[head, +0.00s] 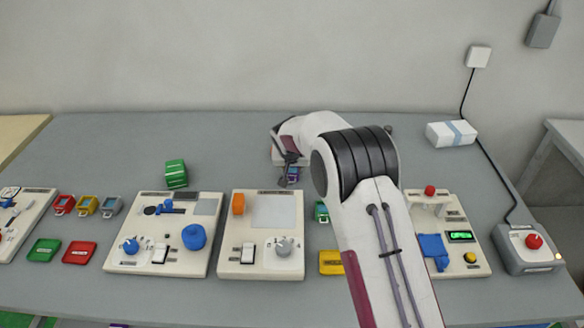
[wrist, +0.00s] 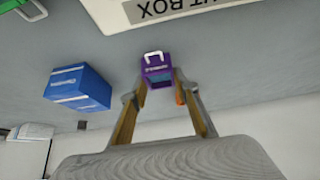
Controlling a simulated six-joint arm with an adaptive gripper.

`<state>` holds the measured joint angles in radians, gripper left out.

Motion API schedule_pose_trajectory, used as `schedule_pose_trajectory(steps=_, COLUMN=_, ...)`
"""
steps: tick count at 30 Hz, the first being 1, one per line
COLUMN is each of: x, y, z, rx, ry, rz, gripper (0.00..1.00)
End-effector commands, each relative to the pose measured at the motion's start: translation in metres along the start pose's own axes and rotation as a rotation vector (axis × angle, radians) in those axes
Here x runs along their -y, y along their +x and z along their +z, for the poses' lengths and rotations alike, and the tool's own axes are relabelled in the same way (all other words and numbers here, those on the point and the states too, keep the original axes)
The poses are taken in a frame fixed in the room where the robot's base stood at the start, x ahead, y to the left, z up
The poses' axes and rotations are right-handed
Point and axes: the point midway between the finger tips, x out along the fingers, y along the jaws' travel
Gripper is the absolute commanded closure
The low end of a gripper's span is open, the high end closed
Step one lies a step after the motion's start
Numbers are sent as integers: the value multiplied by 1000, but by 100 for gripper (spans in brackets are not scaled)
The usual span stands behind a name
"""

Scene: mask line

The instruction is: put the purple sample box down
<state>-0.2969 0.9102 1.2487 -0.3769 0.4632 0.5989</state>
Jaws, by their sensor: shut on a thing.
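The purple sample box (wrist: 157,74) has a white handle and a pale label, and sits between the fingertips of my gripper (wrist: 160,92) in the wrist view. My gripper is shut on it. In the head view the purple box (head: 293,174) shows small beside my gripper (head: 288,168), behind the middle panels and partly covered by the fingers. I cannot tell whether its bottom touches the table.
In the wrist view a blue box (wrist: 78,90) stands left of the purple box, and a pale labelled tray or plate (wrist: 195,12) lies at the top. In the head view a green box (head: 176,174) stands left, and panels (head: 262,262) fill the front.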

Motion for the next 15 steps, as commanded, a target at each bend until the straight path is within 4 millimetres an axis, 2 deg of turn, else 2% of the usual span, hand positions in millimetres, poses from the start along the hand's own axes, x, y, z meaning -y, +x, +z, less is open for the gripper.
schedule_pose_trajectory(steps=8, x=0, y=2, z=1, rx=0, ry=0, rz=0, gripper=91)
schedule_pose_trajectory(steps=9, x=0, y=2, z=1, rx=0, ry=0, rz=0, gripper=65)
schedule_pose_trajectory(steps=10, x=0, y=2, z=1, rx=0, ry=0, rz=0, gripper=57)
schedule_pose_trajectory(steps=11, x=0, y=2, z=1, rx=0, ry=0, rz=0, gripper=53)
schedule_pose_trajectory(steps=15, x=0, y=2, z=1, rx=0, ry=0, rz=0, gripper=53)
